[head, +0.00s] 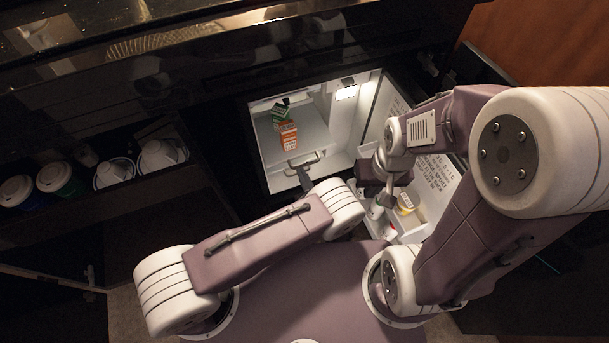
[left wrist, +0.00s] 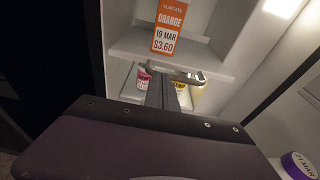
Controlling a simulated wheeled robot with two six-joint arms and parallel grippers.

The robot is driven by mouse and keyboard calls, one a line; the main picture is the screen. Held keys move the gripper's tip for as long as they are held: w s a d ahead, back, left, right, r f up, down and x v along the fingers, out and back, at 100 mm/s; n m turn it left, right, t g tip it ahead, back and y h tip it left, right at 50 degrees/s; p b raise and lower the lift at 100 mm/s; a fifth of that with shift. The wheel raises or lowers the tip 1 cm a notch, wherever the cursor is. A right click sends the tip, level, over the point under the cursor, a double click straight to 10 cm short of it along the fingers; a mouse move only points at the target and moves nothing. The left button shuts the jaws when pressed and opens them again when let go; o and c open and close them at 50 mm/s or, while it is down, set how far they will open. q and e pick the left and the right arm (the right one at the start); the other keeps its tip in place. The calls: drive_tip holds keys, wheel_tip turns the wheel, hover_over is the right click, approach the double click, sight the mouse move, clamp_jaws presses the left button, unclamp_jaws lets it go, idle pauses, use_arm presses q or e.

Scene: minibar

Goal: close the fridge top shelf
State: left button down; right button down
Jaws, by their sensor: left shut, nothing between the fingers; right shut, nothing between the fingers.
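The fridge (head: 258,140) stands open, with its lit white interior facing me. In the left wrist view the shelf's front edge (left wrist: 125,48) lies just beyond my left gripper (left wrist: 178,73), below the orange carton (left wrist: 170,27). How far the shelf is pulled out is hard to tell. My left gripper (head: 303,164) is shut and empty at the shelf's front; contact is unclear. My right gripper (head: 377,207) is shut and empty beside the open door, partly hidden by its own arm.
A pink-labelled bottle (left wrist: 143,78) stands below the shelf. White cups (head: 158,155) sit in a dark cabinet at the left. Dark counter edges overhang the fridge.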

sight(293, 153)
use_arm(q)
drive_tip(key=shift+w, duration=0.25)
drive_tip(key=shift+a, duration=0.1)
drive_tip(key=x, duration=0.2)
drive_tip(key=r+x, duration=0.1)
drive_tip(key=x, duration=0.2)
drive_tip(key=b+x, duration=0.1)
drive_tip(key=x, duration=0.1)
drive_tip(key=shift+w+a+r, duration=0.1)
drive_tip(key=shift+w+a, duration=0.05)
drive_tip(key=shift+w, duration=0.35)
drive_tip(key=shift+w+a, duration=0.1)
drive_tip(key=shift+w, duration=0.2)
drive_tip(key=shift+w+r, duration=0.1)
drive_tip(key=shift+r, duration=0.2)
